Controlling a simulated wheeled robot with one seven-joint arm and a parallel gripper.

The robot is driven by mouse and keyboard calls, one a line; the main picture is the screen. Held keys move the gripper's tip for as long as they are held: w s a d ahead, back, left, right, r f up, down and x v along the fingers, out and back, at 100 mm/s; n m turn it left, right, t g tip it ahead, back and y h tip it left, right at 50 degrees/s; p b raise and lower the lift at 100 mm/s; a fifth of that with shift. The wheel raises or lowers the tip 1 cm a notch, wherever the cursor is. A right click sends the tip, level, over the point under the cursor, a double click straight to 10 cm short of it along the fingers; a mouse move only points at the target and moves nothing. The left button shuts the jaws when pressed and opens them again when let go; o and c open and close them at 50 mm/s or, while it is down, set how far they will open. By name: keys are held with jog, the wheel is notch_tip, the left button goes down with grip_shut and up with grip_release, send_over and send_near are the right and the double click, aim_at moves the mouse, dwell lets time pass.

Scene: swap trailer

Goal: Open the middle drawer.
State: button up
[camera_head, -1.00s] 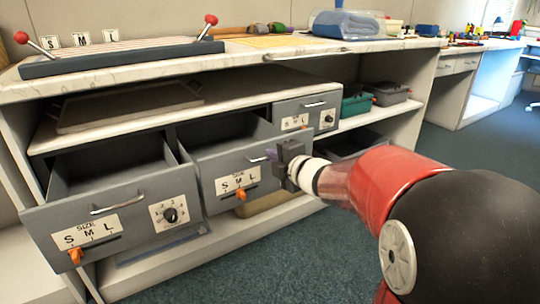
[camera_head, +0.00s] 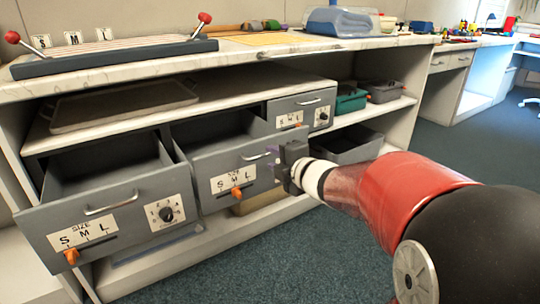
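The middle drawer (camera_head: 215,166) is grey, with a "SIZE S M L" label and an orange slider on its front. It stands pulled out from the cabinet, its empty inside partly visible. Its metal handle (camera_head: 255,156) is at the right of its front. My gripper (camera_head: 277,160) is at the right end of that handle, close to the drawer front. Its fingers are small and mostly hidden by its own dark body, so I cannot tell whether they hold the handle.
The left drawer (camera_head: 55,217) is also pulled out. The right drawer (camera_head: 289,107) looks shut. A teal bin (camera_head: 351,104) and grey bins (camera_head: 385,91) stand on the shelf at right. A grey tray (camera_head: 122,106) lies above the drawers. Carpeted floor (camera_head: 240,270) in front is clear.

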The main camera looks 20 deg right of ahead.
jog(key=v, duration=0.5)
jog(key=shift+p, duration=0.35)
jog(key=s+d+r+m+g+h+p, duration=0.2)
jog(key=s+d+r+m+h+p, duration=0.35)
jog(key=m, duration=0.75)
jog(key=s+a+f+m+g+p, duration=0.1)
jog(key=s+a+m+g+p, duration=0.1)
jog(key=s, duration=0.6)
jog(key=s+a+f+m+g+p, duration=0.1)
jog(key=s+a+m+g+p, duration=0.1)
jog(key=s+a+m+g, duration=0.3)
jog(key=s+a+m, duration=0.1)
jog(key=s+a, duration=0.1)
jog(key=s, duration=0.2)
jog(key=shift+s+a+f+m+y, duration=0.25)
jog(key=shift+s+a+m+y, duration=0.05)
jog(key=shift+a+y, duration=0.05)
